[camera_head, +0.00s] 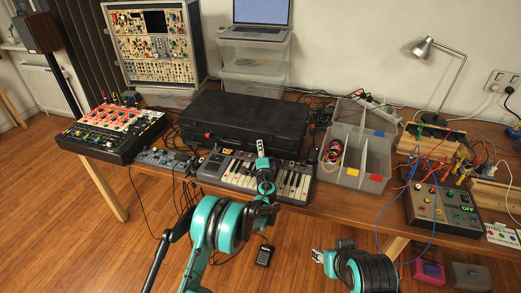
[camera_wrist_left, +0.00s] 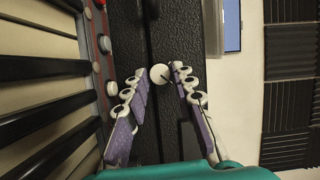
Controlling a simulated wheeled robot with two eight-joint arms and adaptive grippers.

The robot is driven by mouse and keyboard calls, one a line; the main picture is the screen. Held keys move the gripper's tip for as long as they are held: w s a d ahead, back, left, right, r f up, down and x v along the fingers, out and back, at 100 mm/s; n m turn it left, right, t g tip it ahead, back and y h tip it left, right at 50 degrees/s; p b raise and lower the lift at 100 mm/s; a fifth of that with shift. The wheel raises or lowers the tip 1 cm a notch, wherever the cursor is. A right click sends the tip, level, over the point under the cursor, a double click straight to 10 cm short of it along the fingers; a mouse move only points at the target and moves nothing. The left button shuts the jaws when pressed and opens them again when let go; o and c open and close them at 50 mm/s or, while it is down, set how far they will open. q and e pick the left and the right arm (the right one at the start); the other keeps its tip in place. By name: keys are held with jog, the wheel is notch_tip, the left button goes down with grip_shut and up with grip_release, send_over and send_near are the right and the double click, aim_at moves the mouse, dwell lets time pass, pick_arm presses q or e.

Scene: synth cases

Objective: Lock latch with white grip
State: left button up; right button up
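A closed black case (camera_head: 215,118) lies on the wooden table behind a small keyboard. In the left wrist view the case's dark front (camera_wrist_left: 178,35) fills the middle. A round white grip (camera_wrist_left: 160,74) on it sits just ahead of and between my left fingertips, with a thin dark line beside it; the latch's position is unclear. My left gripper (camera_wrist_left: 158,75) is open around an empty gap. In the head view my left gripper (camera_head: 260,146) is at the case's front edge, hiding the grip. My right gripper (camera_head: 317,256) is low, in front of the table; its opening is unclear.
The keyboard (camera_head: 240,174) lies under my left gripper. A grey divided bin (camera_head: 346,178) stands right of the case, and a red-and-black synth (camera_head: 115,128) stands left. A grey box with blue cables (camera_head: 440,205) is at right.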

pick_arm(q)
jog(key=shift+o, duration=0.6)
jog(key=s, duration=0.8)
jog(key=s+d, duration=0.1)
jog(key=s, duration=0.3)
